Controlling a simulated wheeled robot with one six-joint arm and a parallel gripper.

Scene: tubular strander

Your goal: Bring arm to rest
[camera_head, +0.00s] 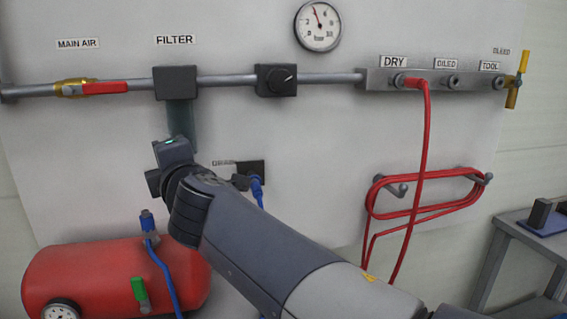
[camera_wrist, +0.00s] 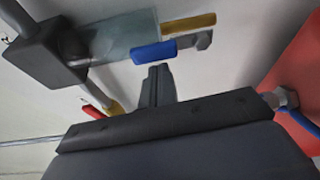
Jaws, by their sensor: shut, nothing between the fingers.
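My arm reaches from the lower right of the head view up to the panel, its wrist in front of the area below the filter (camera_head: 175,83). My gripper (camera_wrist: 157,68) shows in the wrist view, fingers together and empty. Its fingertips appear just below a blue piece (camera_wrist: 153,51) near the filter's translucent bowl (camera_wrist: 115,38); I cannot tell whether they touch it. A yellow piece (camera_wrist: 188,23) and a grey fitting lie beside the blue one. In the head view the fingers are hidden behind my wrist.
A pipe with the red-handled main air valve (camera_head: 100,87) runs along the panel. A red tank (camera_head: 100,272) stands below my wrist. A red hose (camera_head: 424,150) runs from the DRY port to a coil on hooks. A bench (camera_head: 520,222) stands at right.

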